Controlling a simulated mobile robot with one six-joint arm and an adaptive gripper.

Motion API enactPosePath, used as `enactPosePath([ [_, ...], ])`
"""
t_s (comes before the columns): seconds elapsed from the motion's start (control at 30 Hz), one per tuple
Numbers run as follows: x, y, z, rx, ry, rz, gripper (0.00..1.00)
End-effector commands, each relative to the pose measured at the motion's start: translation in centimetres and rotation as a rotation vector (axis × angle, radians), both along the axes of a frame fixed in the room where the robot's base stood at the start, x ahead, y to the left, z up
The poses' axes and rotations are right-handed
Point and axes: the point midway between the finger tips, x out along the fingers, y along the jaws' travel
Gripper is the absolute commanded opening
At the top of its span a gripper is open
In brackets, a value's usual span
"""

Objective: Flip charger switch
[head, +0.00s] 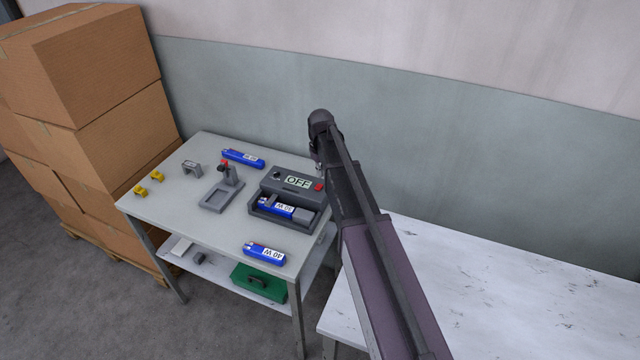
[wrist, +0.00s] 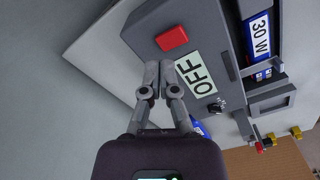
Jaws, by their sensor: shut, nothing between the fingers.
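The charger (head: 291,198) is a dark grey box near the right end of the grey table, with a display reading OFF. Its red switch (head: 319,187) is at its right end. A blue battery labelled 30 W (head: 282,209) lies in one of its bays. In the wrist view the charger (wrist: 210,32) has its red switch (wrist: 172,38) in front of my gripper (wrist: 166,66). The gripper is shut and empty, its fingertips close below the switch and the OFF display (wrist: 196,74). I cannot tell whether they touch. In the head view my arm hides the gripper.
Blue batteries lie at the table's back (head: 243,158) and front (head: 264,253). A grey stand (head: 222,192) and yellow parts (head: 150,182) are on the left. Cardboard boxes (head: 90,80) stand left, a white table (head: 480,290) right. A green case (head: 258,283) is on the lower shelf.

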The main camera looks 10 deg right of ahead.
Motion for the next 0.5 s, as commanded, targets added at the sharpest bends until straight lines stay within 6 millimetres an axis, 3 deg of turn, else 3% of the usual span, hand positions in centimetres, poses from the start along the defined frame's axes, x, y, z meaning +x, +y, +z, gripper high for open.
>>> enactPosePath([
  [0.5, 0.0, 0.0, 3.5, 0.000, 0.000, -0.001, 0.00],
])
